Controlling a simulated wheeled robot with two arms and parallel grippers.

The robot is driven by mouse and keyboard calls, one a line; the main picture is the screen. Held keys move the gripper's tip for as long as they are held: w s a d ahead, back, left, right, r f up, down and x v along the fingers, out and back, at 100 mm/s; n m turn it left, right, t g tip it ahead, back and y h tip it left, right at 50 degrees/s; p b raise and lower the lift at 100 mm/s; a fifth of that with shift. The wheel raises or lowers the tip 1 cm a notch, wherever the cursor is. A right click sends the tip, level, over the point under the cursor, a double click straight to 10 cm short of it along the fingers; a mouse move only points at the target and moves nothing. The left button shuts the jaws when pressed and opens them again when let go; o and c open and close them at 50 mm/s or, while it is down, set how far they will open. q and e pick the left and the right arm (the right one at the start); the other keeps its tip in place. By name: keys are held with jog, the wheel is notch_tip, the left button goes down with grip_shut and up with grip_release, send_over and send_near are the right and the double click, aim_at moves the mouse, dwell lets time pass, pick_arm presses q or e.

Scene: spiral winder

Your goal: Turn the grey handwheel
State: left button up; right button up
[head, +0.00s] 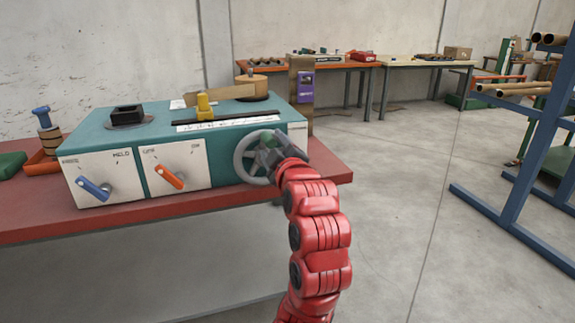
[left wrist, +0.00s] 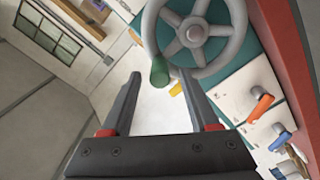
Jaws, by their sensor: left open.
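The grey handwheel (head: 240,163) is on the front of the teal machine (head: 228,198), near its right end. It is a spoked wheel with a central hub, and it also shows at the top of the left wrist view (left wrist: 193,32). A green handle (left wrist: 159,71) sticks out from its rim. My left gripper (head: 277,150) is at the wheel's right side and hides part of it. Its fingers (left wrist: 158,76) are open, and the green handle appears in the gap between the fingertips. I cannot tell whether they touch it. My right gripper is not in view.
The machine stands on a red table (head: 335,165). A blue lever (head: 94,188) and an orange lever (head: 169,176) are on white panels left of the wheel. A blue rack (head: 528,165) stands at the right. The floor between is clear.

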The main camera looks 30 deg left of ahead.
pick_arm(q)
jog(key=v, duration=1.4)
jog(key=shift+p, duration=0.3)
jog(key=shift+d, duration=0.1)
